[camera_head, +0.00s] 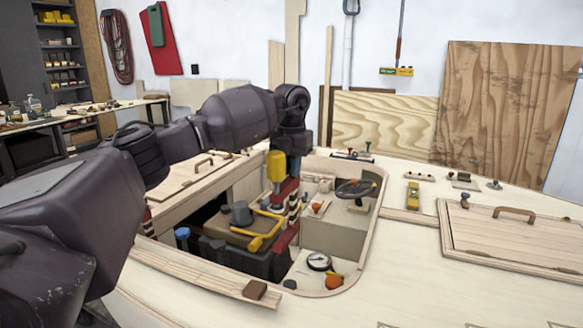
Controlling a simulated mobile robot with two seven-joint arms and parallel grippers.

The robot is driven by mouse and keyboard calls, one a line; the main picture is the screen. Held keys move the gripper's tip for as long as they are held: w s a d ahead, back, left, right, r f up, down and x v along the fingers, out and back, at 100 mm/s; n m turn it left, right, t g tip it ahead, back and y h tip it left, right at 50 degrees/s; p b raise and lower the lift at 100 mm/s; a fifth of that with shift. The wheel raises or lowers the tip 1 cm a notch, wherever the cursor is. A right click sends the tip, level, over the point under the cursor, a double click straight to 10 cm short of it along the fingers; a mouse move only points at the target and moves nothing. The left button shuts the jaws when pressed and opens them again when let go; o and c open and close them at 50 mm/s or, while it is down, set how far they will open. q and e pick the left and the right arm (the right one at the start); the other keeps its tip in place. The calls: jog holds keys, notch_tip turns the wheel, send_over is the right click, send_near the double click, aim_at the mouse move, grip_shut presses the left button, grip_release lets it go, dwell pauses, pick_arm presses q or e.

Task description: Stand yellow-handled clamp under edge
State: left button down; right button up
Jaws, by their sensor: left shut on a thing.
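A clamp with an upright yellow handle (276,166) and a thin rod below it stands in front of my left wrist, over the open cockpit well in the plywood deck. My left gripper (283,212), with red and striped parts, points down into the well and is shut on the clamp. The exact grip and the clamp's lower end are hard to make out. A bent yellow bar (262,240) shows just below; I cannot tell whether it belongs to the clamp. The well's pale rim edge (365,250) curves round on the right. My right gripper is not in view.
Dark boxes (235,258) with a grey knob fill the well's left part. A steering wheel (356,188), a round gauge (319,261) and an orange knob (333,281) are at its right. A brown block (255,289) sits on the front rim. A yellow tool (413,196) and a hatch (515,240) lie on the right deck.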

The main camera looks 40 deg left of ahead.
aim_at(292, 223)
pick_arm(q)
jog(key=shift+f, duration=0.45)
notch_tip(292, 223, down, 12)
jog(key=b, duration=0.3)
jog(key=shift+b, duration=0.4)
jog(key=shift+f, duration=0.3)
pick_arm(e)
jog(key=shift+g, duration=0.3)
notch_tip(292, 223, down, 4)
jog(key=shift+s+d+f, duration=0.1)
pick_arm(q)
jog(key=shift+s+d, duration=0.1)
jog(key=shift+s, duration=0.15)
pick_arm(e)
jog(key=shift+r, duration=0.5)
pick_arm(q)
jog(key=shift+f, duration=0.1)
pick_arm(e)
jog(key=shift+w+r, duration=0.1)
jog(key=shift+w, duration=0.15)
pick_arm(q)
jog(key=shift+p, duration=0.3)
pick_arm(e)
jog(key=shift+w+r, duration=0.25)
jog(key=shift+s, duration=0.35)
